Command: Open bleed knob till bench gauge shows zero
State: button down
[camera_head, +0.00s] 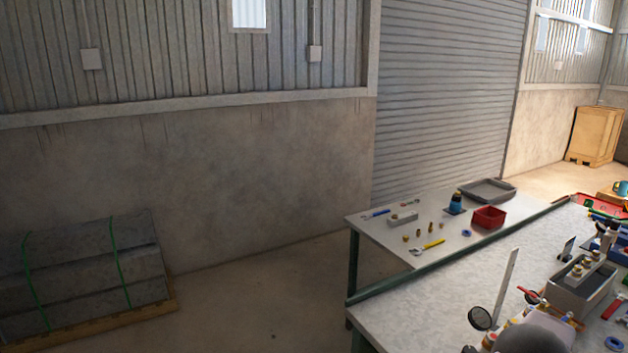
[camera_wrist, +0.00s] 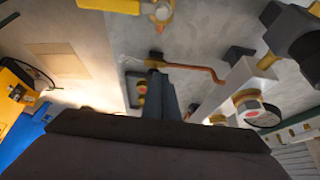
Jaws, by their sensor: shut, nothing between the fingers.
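My gripper (camera_wrist: 158,78) shows in the wrist view as narrow dark fingers held together, with nothing between them. I cannot tell which fitting is the bleed knob. In the head view, a round dark-rimmed disc (camera_head: 480,318) at the near bench may be a gauge; no reading is legible. My gripper is not identifiable there.
The near bench (camera_head: 430,300) holds a grey bin (camera_head: 582,292) and several tools at right. The far bench (camera_head: 375,222) carries a red bin (camera_head: 489,217), a grey tray (camera_head: 487,190) and small fittings.

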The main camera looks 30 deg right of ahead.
jog(key=shift+f+b, duration=0.7)
jog(key=shift+f, duration=0.55)
jog(key=shift+s+d, duration=0.1)
jog(key=shift+d, duration=0.05)
jog(key=shift+s+r+b, duration=0.1)
jog(key=shift+s+b, duration=0.4)
jog(key=shift+s, duration=0.1)
dwell(0.4)
jog(key=shift+a, duration=0.45)
notch_tip(320, 180, up, 6)
jog(key=p, duration=0.3)
dwell(0.5)
